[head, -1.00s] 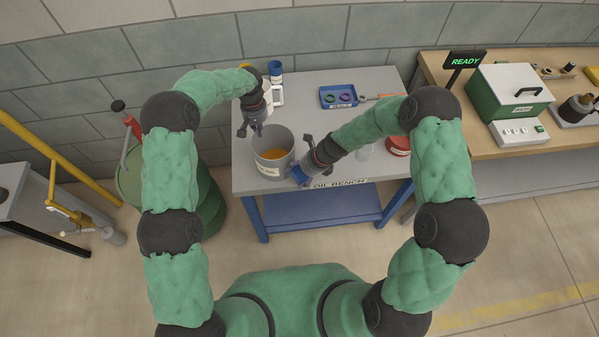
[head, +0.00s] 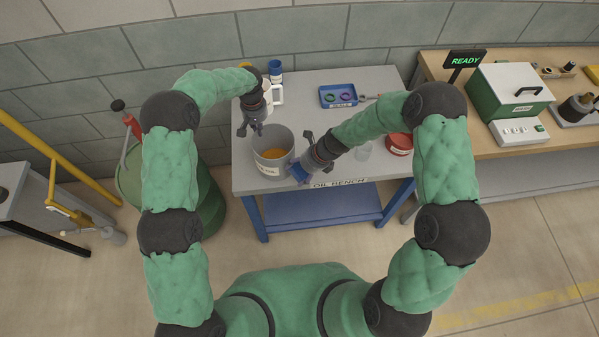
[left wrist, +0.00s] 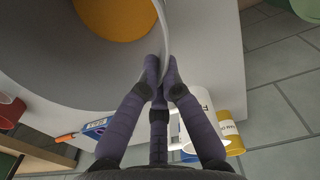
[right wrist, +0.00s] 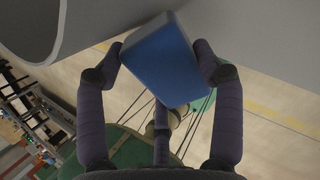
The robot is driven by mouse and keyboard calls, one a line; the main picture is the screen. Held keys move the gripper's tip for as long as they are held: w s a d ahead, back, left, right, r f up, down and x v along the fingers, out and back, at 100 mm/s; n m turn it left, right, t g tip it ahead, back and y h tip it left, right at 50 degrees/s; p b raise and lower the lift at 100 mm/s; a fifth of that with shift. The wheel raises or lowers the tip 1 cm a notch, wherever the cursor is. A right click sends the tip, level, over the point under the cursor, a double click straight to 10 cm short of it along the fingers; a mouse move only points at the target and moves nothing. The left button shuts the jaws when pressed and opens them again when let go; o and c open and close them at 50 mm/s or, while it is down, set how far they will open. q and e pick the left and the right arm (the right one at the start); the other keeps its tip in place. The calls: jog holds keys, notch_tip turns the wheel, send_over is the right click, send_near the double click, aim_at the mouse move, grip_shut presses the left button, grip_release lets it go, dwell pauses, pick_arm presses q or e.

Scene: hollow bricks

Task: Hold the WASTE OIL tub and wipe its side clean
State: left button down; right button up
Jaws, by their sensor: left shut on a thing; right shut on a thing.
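The grey WASTE OIL tub (head: 287,152) stands upright near the left front of the bench, with orange-yellow oil inside and a partly covered white label. My left gripper (head: 257,133) is at its far-left rim. In the left wrist view its fingers (left wrist: 160,76) are shut on the tub's wall (left wrist: 205,22). My right gripper (head: 307,165) is shut on a blue block (head: 300,172) at the tub's right front side. The block fills the jaws in the right wrist view (right wrist: 160,62), beside the tub wall (right wrist: 30,28). I cannot tell whether they touch. No dirt is discernible.
A green drum (head: 205,205) stands at the left. The bench's middle is clear.

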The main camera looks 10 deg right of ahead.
jog(key=shift+r, duration=1.9)
jog(key=shift+f, duration=3.2)
jog(key=shift+r, duration=2.45)
jog(key=shift+r, duration=0.1)
jog(key=shift+r, duration=0.65)
jog(key=shift+s+d+r, duration=1.4)
jog(key=shift+s+r, duration=0.1)
